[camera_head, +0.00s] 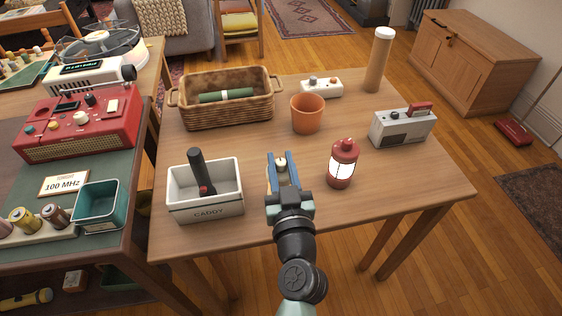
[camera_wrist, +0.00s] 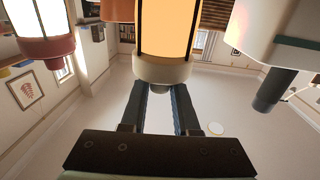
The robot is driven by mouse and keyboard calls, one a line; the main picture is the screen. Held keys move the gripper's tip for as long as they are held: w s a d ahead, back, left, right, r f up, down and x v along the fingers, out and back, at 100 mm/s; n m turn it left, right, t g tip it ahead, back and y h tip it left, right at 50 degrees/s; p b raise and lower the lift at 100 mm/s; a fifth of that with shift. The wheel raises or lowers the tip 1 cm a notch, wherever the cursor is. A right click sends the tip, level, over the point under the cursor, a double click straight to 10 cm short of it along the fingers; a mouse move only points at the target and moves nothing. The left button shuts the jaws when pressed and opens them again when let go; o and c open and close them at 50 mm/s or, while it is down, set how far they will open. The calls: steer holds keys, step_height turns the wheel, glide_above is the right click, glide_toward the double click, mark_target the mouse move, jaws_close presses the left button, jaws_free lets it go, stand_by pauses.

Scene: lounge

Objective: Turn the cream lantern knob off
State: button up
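The cream lantern (camera_wrist: 165,68) shows upside down in the wrist view, with its cream cap toward my fingers and an orange, bright-looking panel (camera_wrist: 168,28). In the head view only its small cream top (camera_head: 281,161) shows; my gripper hides the rest. The knob (camera_wrist: 160,88) is a small dark-looking shape under the cap, partly in shadow. My gripper (camera_head: 282,170) is at the lantern's top, its two fingers apart, one on each side of the knob. I cannot tell whether they touch it. The fingers also show in the wrist view (camera_wrist: 161,100).
A red lantern (camera_head: 342,165) stands close to the right, and a white caddy (camera_head: 204,207) holding a dark-handled object stands left. An orange pot (camera_head: 307,114), wicker basket (camera_head: 226,109) and grey radio-like box (camera_head: 402,127) are farther back. The table's front right (camera_head: 420,188) is clear.

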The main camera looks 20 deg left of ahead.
jaws_close()
steer(key=shift+f+y+b, duration=0.2)
steer(key=shift+y+b, duration=0.1)
steer(key=shift+b, duration=0.45)
steer(key=shift+d+f+n+g+y+b, duration=0.15)
steer(key=shift+n+g+y+b, duration=0.4)
steer(key=shift+b, duration=0.65)
steer(key=n+g+y+b, duration=0.3)
steer(key=b, duration=0.4)
steer(key=shift+w, duration=0.1)
steer(key=n+g+y+b, duration=0.3)
steer(key=g+b, duration=0.1)
steer(key=b, duration=0.1)
steer(key=shift+n+g, duration=0.25)
steer(key=shift+g, duration=0.1)
steer(key=n+g+b, duration=0.1)
steer(key=g, duration=0.1)
steer(key=n+g+y+b, duration=0.1)
steer(key=n+g+b, duration=0.2)
steer(key=g, duration=0.1)
steer(key=shift+r+g, duration=0.3)
steer(key=shift+g, duration=0.1)
steer(key=shift+n+b, duration=0.3)
steer(key=shift+b, duration=0.05)
